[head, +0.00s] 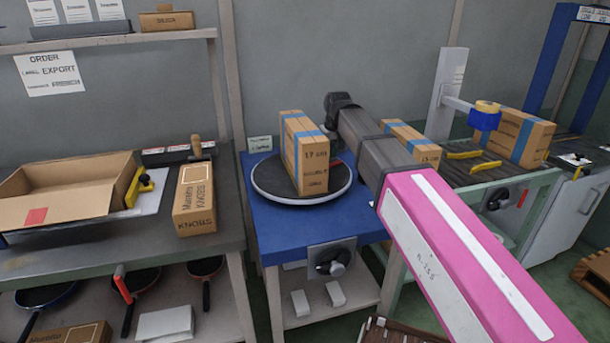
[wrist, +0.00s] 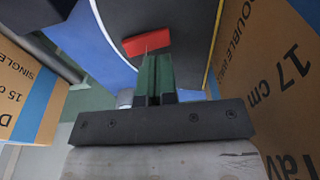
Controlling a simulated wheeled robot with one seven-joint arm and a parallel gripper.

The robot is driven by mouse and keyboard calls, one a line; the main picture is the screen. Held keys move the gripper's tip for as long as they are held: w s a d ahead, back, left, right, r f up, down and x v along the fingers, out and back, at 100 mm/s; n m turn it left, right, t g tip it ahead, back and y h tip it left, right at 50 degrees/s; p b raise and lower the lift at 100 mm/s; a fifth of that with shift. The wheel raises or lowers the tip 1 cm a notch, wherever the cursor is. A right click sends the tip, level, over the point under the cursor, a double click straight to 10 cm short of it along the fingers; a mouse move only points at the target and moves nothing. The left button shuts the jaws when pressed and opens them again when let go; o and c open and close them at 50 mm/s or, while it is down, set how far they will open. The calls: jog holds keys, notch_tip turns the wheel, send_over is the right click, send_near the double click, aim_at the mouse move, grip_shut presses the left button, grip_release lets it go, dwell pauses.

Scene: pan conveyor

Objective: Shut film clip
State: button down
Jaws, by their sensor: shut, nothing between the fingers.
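A small red piece (wrist: 146,42), which looks like the film clip, lies on the black turntable top in the wrist view. I cannot tell whether it is open or shut. My gripper (wrist: 152,62) is shut and empty, with its fingertips right at the red piece's lower edge; I cannot tell whether they touch it. The tall brown carton with blue tape (head: 305,155) stands upright on the turntable (head: 268,188); in the wrist view this carton (wrist: 275,80) is close on the right.
The turntable sits on a blue table (head: 295,228) with a knob panel (head: 332,260). Another carton (head: 410,143) stands behind my arm; a carton (wrist: 28,95) also shows at left in the wrist view. An open box (head: 65,195) and a knobs box (head: 194,200) are on the left bench.

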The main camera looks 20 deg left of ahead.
jog(key=shift+r, duration=2.15)
